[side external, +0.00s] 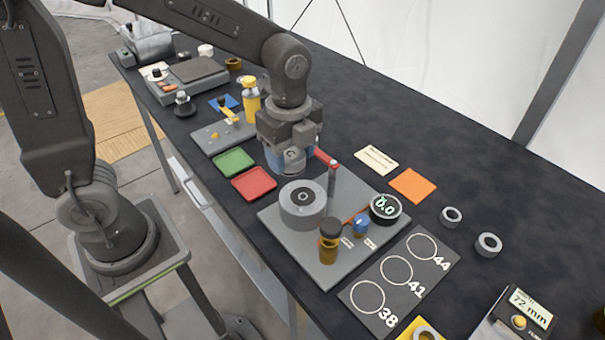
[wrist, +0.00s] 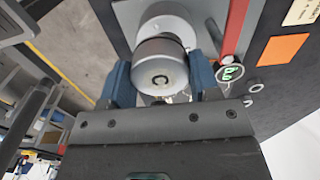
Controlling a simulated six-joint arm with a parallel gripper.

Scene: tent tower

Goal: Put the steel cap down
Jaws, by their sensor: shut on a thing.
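My gripper (side external: 287,160) is above and behind the grey test stand plate (side external: 290,250). In the wrist view its blue fingers (wrist: 160,80) are shut on the steel cap (wrist: 160,62), a short grey cylinder with a small ring mark on its face. In the side view a bit of the cap (side external: 294,160) shows under the jaws. It is held in the air, clear of the table. A wide grey cylinder (side external: 303,207) with a dark centre hole stands on the plate, in front of the cap; it also shows behind the cap in the wrist view (wrist: 165,24).
The round gauge (side external: 385,207) reads 0.0. Green (side external: 234,162) and red (side external: 254,184) trays lie left. A card with circles (side external: 397,270) lies right.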

